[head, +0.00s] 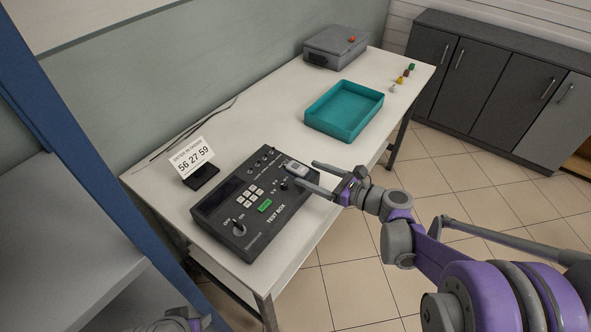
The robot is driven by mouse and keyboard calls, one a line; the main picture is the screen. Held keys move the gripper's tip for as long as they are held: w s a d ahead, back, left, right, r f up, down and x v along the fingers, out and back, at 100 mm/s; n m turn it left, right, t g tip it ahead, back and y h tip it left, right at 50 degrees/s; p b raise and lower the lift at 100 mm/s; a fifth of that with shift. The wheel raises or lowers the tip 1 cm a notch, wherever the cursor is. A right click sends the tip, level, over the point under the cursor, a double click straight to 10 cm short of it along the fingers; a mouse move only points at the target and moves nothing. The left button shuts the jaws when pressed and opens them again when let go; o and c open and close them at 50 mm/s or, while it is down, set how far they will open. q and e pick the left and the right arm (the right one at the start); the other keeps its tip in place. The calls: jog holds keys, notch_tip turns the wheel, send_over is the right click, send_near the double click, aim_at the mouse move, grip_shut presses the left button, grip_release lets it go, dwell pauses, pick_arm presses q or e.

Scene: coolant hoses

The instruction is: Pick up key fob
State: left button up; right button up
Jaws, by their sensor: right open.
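A small light-grey object, which looks like the key fob (296,168), lies at the upper right of the black test box (224,209) on the white table. My right gripper (305,173) reaches in from the right over the box's right edge. It is open, its two fingers spread at the fob's right end, one on the far side and one on the near side. I cannot tell whether the fingers touch the fob or the box. Part of my left arm shows at the bottom edge; its fingers are out of view.
A teal tray (308,119) stands further back on the table (240,136), with a grey case (335,48) behind it. Several small coloured pieces (399,80) line the right edge. A card reading "56 27 59" (191,157) stands behind the box, near black cables.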

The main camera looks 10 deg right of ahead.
aim_at(298, 167)
jog(key=shift+w+d+b+x, duration=0.1)
jog(key=shift+d+b+x, duration=0.1)
jog(key=shift+x, duration=1.4)
jog(key=shift+w+d+b+x, duration=0.1)
jog(key=shift+w+b+x, duration=0.05)
jog(key=shift+x, duration=1.4)
grip_shut()
